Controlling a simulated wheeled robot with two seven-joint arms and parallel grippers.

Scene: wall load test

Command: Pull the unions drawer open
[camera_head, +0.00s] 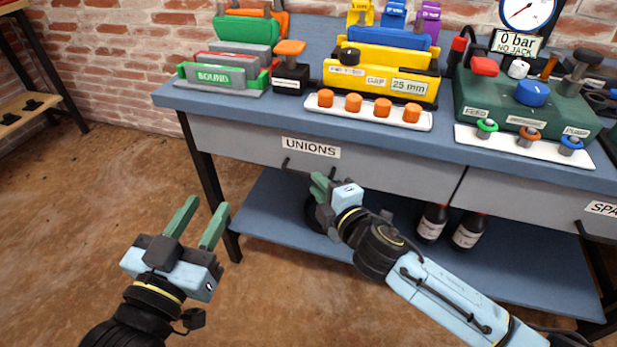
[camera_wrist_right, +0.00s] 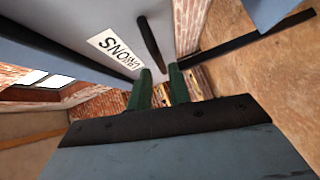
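The unions drawer (camera_head: 240,145) is a grey front under the blue bench top, with a white UNIONS label (camera_head: 311,147). It looks shut, level with the neighbouring front. Its dark bar handle (camera_head: 286,163) is below the label, partly hidden by my right gripper. My right gripper (camera_head: 319,183) is at the handle's right part; its green fingers (camera_wrist_right: 160,82) are apart. In the right wrist view the handle (camera_wrist_right: 150,40) runs down toward the gap between the fingertips; I cannot tell whether they touch it. My left gripper (camera_head: 200,220) is open and empty over the floor.
The blue bench top (camera_head: 290,112) holds colored blocks, a white tray with orange plugs (camera_head: 370,115) and a green gauge unit (camera_head: 520,105). A blue lower shelf (camera_head: 270,215) carries two dark bottles (camera_head: 432,222).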

